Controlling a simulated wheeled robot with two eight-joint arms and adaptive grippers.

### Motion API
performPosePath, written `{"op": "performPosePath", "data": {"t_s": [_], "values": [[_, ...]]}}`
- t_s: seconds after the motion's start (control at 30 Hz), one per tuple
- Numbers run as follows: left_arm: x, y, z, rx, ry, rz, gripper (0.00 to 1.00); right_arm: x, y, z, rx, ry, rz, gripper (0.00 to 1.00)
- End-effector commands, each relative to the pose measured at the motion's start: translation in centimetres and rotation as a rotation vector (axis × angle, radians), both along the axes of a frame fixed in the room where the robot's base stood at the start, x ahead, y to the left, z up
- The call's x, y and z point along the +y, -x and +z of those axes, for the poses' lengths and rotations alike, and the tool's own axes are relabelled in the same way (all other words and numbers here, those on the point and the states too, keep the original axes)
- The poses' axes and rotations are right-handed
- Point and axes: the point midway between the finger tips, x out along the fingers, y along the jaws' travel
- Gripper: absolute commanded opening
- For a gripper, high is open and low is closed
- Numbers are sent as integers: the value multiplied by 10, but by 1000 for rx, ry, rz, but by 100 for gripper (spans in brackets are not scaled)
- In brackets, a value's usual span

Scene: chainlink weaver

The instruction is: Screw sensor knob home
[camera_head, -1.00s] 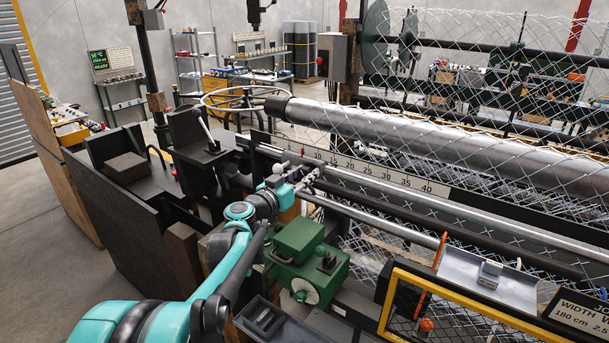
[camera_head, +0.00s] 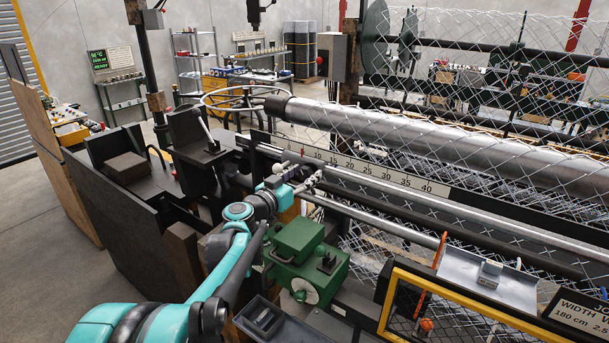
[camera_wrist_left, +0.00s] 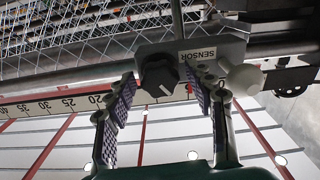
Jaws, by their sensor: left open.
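The sensor knob (camera_wrist_left: 158,76) is black with a pale pointer line. It sits on a grey bracket beside the label SENSOR (camera_wrist_left: 199,55) in the left wrist view. My left gripper (camera_wrist_left: 160,90) is open, with one patterned finger pad on each side of the knob. A gap shows between the knob and the left-hand pad; I cannot tell whether the right-hand pad touches. In the head view my left gripper (camera_head: 308,183) is at the machine's front rail, and the knob is too small to make out. My right gripper is not in view.
A numbered scale (camera_head: 368,174) runs along the machine behind the gripper. A white round knob (camera_wrist_left: 244,79) is beside the bracket. Wire mesh (camera_head: 470,70) fills the right side.

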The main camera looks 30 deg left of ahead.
Motion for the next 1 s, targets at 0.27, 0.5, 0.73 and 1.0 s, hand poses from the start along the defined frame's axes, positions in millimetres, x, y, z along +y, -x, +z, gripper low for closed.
{"op": "performPosePath", "data": {"t_s": [0.27, 0.5, 0.73, 1.0], "values": [[5, 51, 0, 0, 0, 4, 54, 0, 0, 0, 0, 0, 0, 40], [8, 98, -1, 0, 0, 3, 54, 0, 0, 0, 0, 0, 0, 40], [9, 116, -1, 0, 0, 1, 54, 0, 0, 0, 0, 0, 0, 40], [9, 117, 0, 0, 0, 0, 54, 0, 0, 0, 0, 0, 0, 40]]}}
